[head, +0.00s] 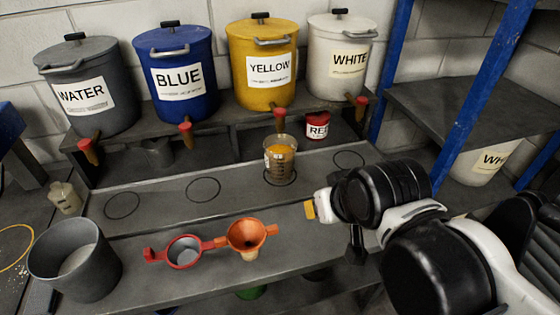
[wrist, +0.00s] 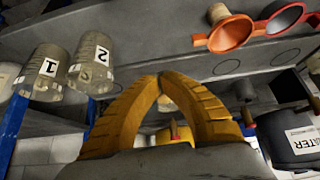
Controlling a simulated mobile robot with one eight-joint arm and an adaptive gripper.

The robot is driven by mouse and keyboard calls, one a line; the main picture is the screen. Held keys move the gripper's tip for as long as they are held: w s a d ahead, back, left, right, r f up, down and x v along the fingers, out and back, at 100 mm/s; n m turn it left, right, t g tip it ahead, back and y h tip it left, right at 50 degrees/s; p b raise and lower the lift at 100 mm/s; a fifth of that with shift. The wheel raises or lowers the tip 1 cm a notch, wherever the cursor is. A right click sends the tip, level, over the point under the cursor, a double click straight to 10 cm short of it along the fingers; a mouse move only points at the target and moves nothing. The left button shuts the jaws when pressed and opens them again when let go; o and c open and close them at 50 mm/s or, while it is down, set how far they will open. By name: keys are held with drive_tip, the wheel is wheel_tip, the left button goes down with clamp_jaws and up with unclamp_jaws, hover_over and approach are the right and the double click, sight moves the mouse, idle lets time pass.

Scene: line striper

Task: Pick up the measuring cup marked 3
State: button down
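No cup with a readable 3 shows. Cups marked 1 (wrist: 42,72) and 2 (wrist: 92,65) appear upside down at the left of the wrist view. A part of another pale container (wrist: 8,78) is cut off at the left edge; no number shows on it. In the head view a clear cup with orange-yellow contents (head: 280,162) stands on a ring below the yellow bucket's tap; I cannot read its marking. My gripper (wrist: 160,79) has its fingertips together with nothing held. In the head view its yellow tip (head: 311,210) is right of the orange funnel, apart from the cup.
Buckets labelled WATER (head: 86,95), BLUE (head: 178,78), YELLOW (head: 268,68) and WHITE (head: 345,58) stand on the back shelf. An orange funnel (head: 246,234) and red ring holder (head: 165,255) are at the front. A grey bucket (head: 75,270) stands front left. A blue rack post (head: 485,75) rises right.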

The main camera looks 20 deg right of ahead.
drive_tip(key=c, duration=1.7)
unclamp_jaws()
drive_tip(key=o, duration=0.6)
drive_tip(key=shift+w, duration=0.4)
drive_tip(key=shift+c, duration=0.2)
drive_tip(key=o, duration=1.1)
drive_tip(key=shift+t, duration=0.6)
drive_tip(key=w, duration=0.4)
drive_tip(key=shift+w+f, duration=0.35)
drive_tip(key=shift+w, duration=0.05)
drive_tip(key=shift+o, duration=0.2)
drive_tip(key=t+b, duration=0.1)
drive_tip(key=t, duration=0.4)
approach(276, 147)
drive_tip(key=b+x, duration=0.3)
drive_tip(key=x, duration=0.2)
drive_tip(key=shift+w+f+b, duration=0.2)
drive_tip(key=shift+f+b, duration=0.05)
drive_tip(key=shift+b, duration=0.05)
drive_tip(key=shift+s+r, duration=0.1)
